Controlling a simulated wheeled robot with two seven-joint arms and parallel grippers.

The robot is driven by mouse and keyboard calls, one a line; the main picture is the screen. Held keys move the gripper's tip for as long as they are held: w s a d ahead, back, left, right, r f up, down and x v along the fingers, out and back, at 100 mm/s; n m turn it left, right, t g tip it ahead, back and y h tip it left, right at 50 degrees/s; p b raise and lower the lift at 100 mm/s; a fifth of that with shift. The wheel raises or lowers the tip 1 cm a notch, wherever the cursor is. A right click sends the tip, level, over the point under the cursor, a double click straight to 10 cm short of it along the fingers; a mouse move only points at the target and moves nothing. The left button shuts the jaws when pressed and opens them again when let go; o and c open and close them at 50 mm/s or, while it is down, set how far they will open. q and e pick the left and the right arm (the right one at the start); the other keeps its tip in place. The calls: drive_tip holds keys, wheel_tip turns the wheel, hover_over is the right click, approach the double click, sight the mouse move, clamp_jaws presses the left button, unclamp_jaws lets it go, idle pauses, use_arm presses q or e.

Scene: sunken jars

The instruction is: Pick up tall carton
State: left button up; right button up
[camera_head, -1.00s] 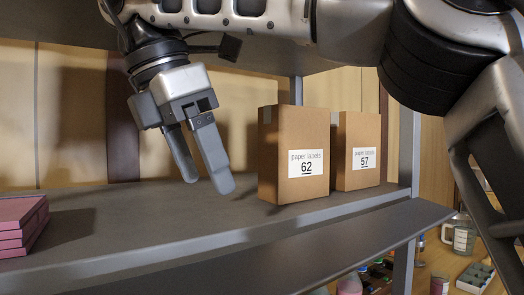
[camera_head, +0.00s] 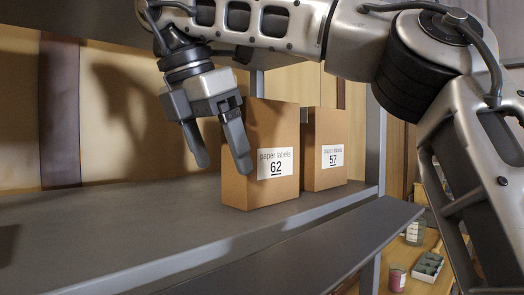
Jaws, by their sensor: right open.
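A tall brown carton (camera_head: 267,188) labelled "paper labels 62" stands upright on the grey shelf (camera_head: 110,228). A second brown carton (camera_head: 328,176) labelled "paper labels 57" stands behind it to the right. My right gripper (camera_head: 222,170) is open and points down, just left of the 62 carton. Its right finger overlaps the carton's front left part in the picture; I cannot tell whether it touches. Nothing is between the fingers. My left gripper is not in view.
A metal post (camera_head: 375,140) stands right of the cartons. A lower grey ledge (camera_head: 310,245) runs along the shelf's front. Below right, a wooden surface holds a jar (camera_head: 415,233), a pink-red can (camera_head: 397,279) and a green tray (camera_head: 428,266).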

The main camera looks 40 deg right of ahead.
drive_tip(key=shift+w+d+f, duration=0.1)
drive_tip(key=shift+d+f, duration=0.1)
drive_tip(key=shift+d, duration=0.35)
drive_tip(key=shift+d+f, duration=0.15)
drive_tip(key=shift+d, duration=0.4)
drive_tip(key=shift+f, duration=0.25)
drive_tip(key=c, duration=1.3)
drive_tip(key=shift+o, duration=0.2)
drive_tip(key=shift+r, duration=0.15)
